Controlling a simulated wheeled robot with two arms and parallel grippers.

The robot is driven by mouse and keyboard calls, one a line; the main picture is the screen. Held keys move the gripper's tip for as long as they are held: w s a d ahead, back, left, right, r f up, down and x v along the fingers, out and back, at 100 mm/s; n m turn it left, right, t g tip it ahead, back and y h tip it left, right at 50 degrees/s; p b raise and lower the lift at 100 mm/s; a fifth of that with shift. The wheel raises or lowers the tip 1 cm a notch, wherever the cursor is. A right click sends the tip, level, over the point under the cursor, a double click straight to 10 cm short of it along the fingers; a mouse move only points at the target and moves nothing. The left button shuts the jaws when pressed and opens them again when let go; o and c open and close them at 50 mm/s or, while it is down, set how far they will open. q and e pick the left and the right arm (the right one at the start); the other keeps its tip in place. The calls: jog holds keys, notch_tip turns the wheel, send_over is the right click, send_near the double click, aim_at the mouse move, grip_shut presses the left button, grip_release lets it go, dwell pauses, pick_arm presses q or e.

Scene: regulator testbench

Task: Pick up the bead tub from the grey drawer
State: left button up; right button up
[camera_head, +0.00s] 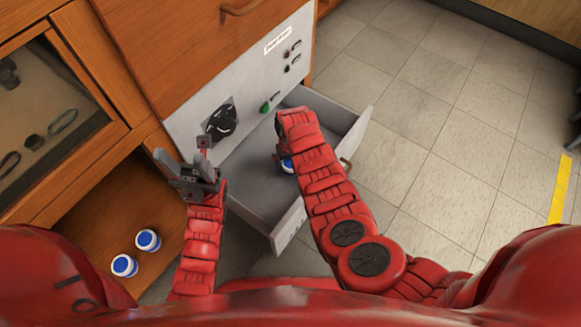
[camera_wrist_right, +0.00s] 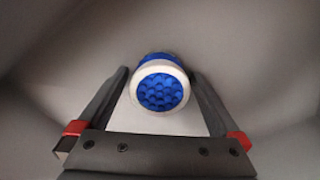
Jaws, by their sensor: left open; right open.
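The grey drawer (camera_head: 247,180) is pulled open below a grey panel. The bead tub (camera_head: 288,165) is inside it, mostly hidden behind my right gripper in the head view. In the right wrist view the bead tub (camera_wrist_right: 160,88) shows a white rim and a blue beaded top. My right gripper (camera_wrist_right: 160,95) is open, with one finger on each side of the tub; I cannot tell whether they touch it. My left gripper (camera_head: 203,165) is open and empty, left of the drawer and in front of the panel.
Two more blue-and-white tubs (camera_head: 148,240) (camera_head: 124,265) stand on the wooden shelf at the lower left. The grey panel (camera_head: 245,85) carries a black dial and small switches. Tiled floor (camera_head: 440,130) is clear to the right.

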jog(key=c, duration=1.4)
